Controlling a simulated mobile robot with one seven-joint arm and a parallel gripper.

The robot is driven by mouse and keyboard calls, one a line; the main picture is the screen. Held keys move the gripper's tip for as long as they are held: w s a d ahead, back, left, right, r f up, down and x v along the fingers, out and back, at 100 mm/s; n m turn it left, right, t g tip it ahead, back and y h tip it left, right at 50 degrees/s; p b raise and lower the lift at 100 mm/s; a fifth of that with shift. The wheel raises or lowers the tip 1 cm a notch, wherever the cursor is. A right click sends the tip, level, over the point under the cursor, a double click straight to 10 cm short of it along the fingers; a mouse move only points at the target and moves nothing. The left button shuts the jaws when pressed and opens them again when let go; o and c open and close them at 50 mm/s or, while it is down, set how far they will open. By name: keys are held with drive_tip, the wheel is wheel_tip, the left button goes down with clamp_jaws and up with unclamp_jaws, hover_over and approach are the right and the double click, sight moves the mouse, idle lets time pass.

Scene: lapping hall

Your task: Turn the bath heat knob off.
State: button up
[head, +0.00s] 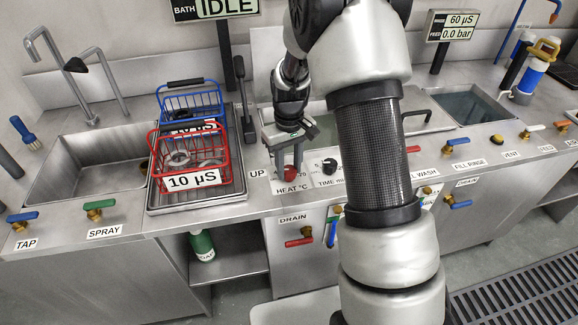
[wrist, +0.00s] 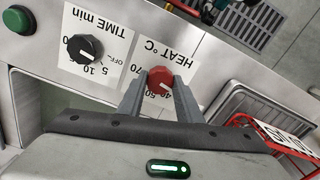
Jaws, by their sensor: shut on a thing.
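The bath heat knob is a red dial with a pale pointer line on a white plate marked "HEAT °C"; in the wrist view the red knob (wrist: 160,80) sits between my gripper's two grey fingers. My gripper (wrist: 160,92) is shut on it. In the head view my gripper (head: 290,160) reaches down to the HEAT plate (head: 292,190), and the knob (head: 290,173) shows only partly beneath the fingers. The numbers 40, 60 and 70 show around the dial; the rest of its scale is hidden by the fingers.
The black TIME knob (wrist: 85,48) is beside the heat knob, with a green button (wrist: 17,19) beyond it. A red basket (head: 190,160) and a blue basket (head: 190,100) stand on the tray at left. A black lever (head: 243,98) rises behind the UP label.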

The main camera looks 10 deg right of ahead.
sight(289, 169)
drive_tip(key=o, duration=1)
drive_tip(key=shift+o, duration=0.2)
drive_tip(key=shift+r, duration=0.1)
wheel_tip(289, 169, up, 17)
drive_tip(key=p, duration=0.2)
drive_tip(key=shift+r+p, duration=0.2)
drive_tip(key=shift+p, duration=0.1)
